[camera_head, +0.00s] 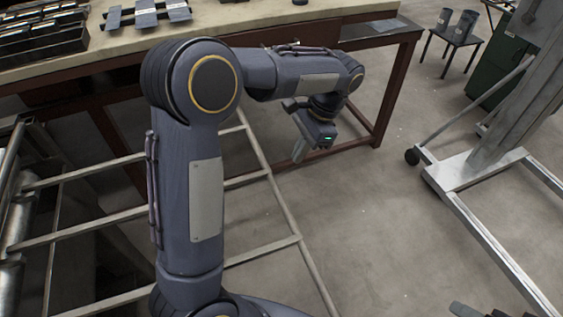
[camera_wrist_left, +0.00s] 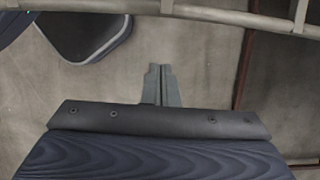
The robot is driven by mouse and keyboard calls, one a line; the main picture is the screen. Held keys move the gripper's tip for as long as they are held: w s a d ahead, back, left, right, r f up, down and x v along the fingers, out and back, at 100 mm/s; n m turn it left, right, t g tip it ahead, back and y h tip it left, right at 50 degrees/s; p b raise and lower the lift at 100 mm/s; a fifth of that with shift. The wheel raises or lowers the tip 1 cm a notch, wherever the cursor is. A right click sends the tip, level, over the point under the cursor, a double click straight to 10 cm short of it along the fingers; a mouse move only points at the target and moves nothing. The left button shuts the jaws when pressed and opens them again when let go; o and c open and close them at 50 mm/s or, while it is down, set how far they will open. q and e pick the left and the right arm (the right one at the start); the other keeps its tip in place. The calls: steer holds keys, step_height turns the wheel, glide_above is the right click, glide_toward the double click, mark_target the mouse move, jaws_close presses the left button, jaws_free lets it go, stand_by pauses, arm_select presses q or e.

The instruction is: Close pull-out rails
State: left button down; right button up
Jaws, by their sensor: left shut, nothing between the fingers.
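The pull-out rails (camera_head: 270,197) form a pale metal ladder-like frame with several crossbars. They stick out at the lower left of the head view, partly hidden behind my left arm. A pale bar of a frame, seemingly the rails (camera_wrist_left: 225,14), crosses the top of the left wrist view. My left gripper (camera_head: 300,152) hangs at the right of the rails, apart from them, over the floor. In the left wrist view its fingers (camera_wrist_left: 160,85) are together and hold nothing.
A workbench (camera_head: 250,20) with a red-brown frame stands behind the rails, with dark metal parts at its left. A grey wheeled metal stand (camera_head: 470,170) is at the right. A small black stool (camera_head: 455,36) is farther back. The floor between the rails and stand is clear.

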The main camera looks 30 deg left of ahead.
arm_select(q)
steer(key=shift+s+a+f, duration=0.3)
steer(key=shift+s+a, duration=0.2)
steer(key=shift+s, duration=0.1)
steer(key=shift+s+a+f, duration=0.25)
steer(key=shift+s+a, duration=0.25)
steer(key=shift+s, duration=0.15)
steer(key=shift+s+a+f, duration=0.3)
steer(key=shift+s+a, duration=0.2)
steer(key=shift+s, duration=0.1)
steer(key=shift+a, duration=0.1)
arm_select(e)
steer(key=shift+s, duration=0.1)
